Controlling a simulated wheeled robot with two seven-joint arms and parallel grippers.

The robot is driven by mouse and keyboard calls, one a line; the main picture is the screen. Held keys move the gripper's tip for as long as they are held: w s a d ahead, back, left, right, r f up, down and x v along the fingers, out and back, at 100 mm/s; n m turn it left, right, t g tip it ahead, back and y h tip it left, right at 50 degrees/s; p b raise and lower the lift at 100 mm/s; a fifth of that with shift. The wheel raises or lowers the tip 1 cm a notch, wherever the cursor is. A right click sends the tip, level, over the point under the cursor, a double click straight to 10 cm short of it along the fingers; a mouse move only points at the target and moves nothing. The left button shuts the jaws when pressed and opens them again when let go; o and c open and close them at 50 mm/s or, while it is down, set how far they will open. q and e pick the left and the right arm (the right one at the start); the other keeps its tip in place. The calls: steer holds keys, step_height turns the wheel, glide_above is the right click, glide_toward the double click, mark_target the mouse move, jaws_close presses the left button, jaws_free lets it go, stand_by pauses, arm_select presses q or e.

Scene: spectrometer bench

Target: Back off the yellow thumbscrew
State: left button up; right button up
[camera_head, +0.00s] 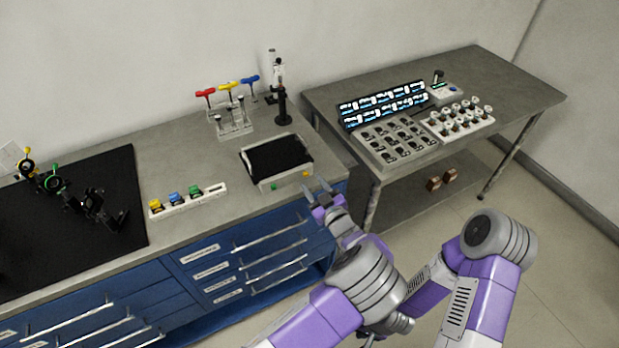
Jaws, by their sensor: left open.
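A small yellow knob (306,174), which looks like the yellow thumbscrew, sits at the front edge of a shallow black-lined tray (264,184) near the bench's right end. A small green knob (273,187) is on the same edge, to its left. My left gripper (318,190) is open and empty, just to the right of and in front of the yellow knob, with a small gap in the picture. Its exact height over the bench edge is hard to tell. My right arm shows at the lower right, but its gripper is not visible.
A white rack (212,190) with coloured blocks lies left of the tray. Red, yellow and blue T-handles (228,86) stand behind it. Optics stand on a black board (30,250). A second table (515,85) holds instrument panels. Floor is open at the right.

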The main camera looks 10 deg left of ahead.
mark_target(307, 176)
arm_select(q)
steer(key=shift+x, duration=1.6)
steer(key=shift+c, duration=0.4)
jaws_close()
